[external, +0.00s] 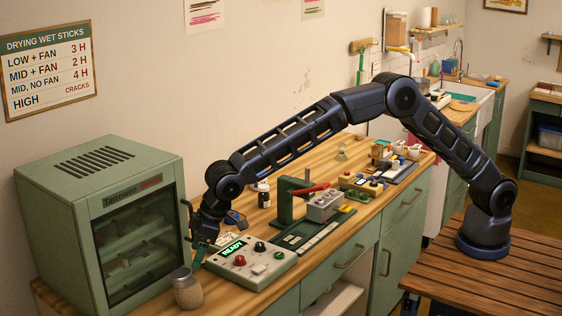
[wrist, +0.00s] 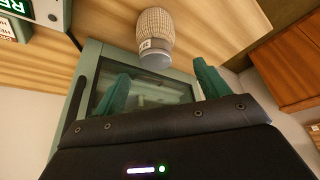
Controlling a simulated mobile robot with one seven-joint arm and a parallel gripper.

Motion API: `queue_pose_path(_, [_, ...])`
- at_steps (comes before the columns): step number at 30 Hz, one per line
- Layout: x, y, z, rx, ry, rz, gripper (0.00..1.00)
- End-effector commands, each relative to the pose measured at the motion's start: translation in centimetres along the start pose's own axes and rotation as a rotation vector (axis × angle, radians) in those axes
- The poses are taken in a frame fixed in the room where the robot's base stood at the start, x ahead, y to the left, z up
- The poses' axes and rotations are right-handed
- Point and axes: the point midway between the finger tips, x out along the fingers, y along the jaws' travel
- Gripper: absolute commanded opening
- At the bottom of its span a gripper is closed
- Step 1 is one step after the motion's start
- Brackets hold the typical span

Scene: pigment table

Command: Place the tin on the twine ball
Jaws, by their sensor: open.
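The tin (external: 181,273) is a small grey cylinder. It rests on top of the twine ball (external: 188,295), a beige woven ball near the front edge of the table. In the wrist view the tin (wrist: 154,60) lies against the twine ball (wrist: 155,24), with a small pale label between them. My gripper (external: 200,252) is above and behind the tin, beside the green cabinet. In the wrist view its two green fingers (wrist: 160,75) are spread apart with nothing between them, and the tin sits clear of them. The ball's underside is hidden.
A green drying cabinet (external: 80,180) stands close on the left, with a handle on its door. A control box (external: 252,262) with a lit READY display stands right of the twine ball. A green stand (external: 289,200) and other tools crowd the table farther back.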

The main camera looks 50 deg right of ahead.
Motion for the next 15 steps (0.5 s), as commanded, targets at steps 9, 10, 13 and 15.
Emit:
queue_pose_path(9, [-4.1, 0.0, 0.0, 0.000, 0.000, 0.000, 0.74])
queue_pose_path(10, [-4.2, 0.0, 0.0, 0.000, 0.000, 0.000, 0.74])
queue_pose_path(13, [-4.5, 0.0, 0.0, 0.000, 0.000, 0.000, 0.74])
queue_pose_path(15, [-4.5, 0.0, 0.0, 0.000, 0.000, 0.000, 0.74])
